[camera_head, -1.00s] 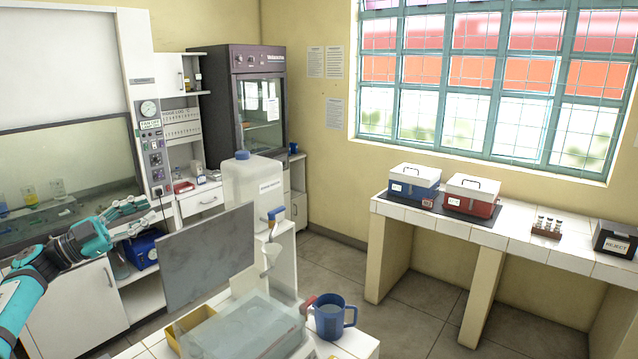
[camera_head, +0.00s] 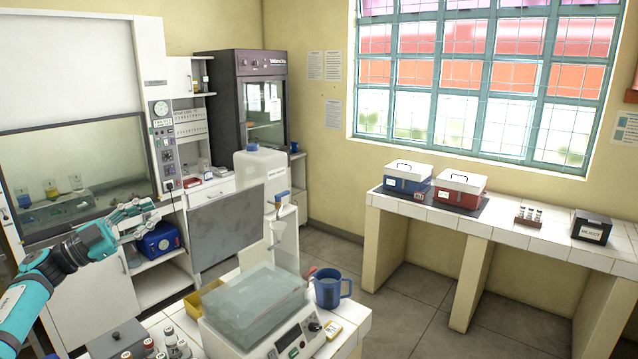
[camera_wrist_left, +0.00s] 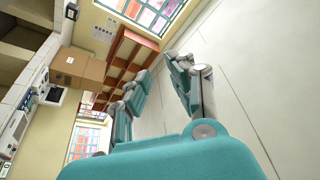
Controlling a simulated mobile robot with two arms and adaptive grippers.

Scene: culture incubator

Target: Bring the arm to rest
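My left arm comes in from the left in the head view, with its teal and grey gripper (camera_head: 146,218) held out in the air. It appears in front of the white cabinets on the left. Its fingers are apart with nothing between them. The left wrist view also shows the gripper (camera_wrist_left: 160,72), with its grey-and-teal fingers spread and empty. My right gripper is in neither view.
A white bench (camera_head: 352,318) in front holds a clear-lidded device (camera_head: 258,300), a blue mug (camera_head: 330,288), a yellow tray (camera_head: 203,298) and several vials. A blue box (camera_head: 160,240) sits on a shelf behind the gripper. Open floor (camera_head: 415,285) lies at right.

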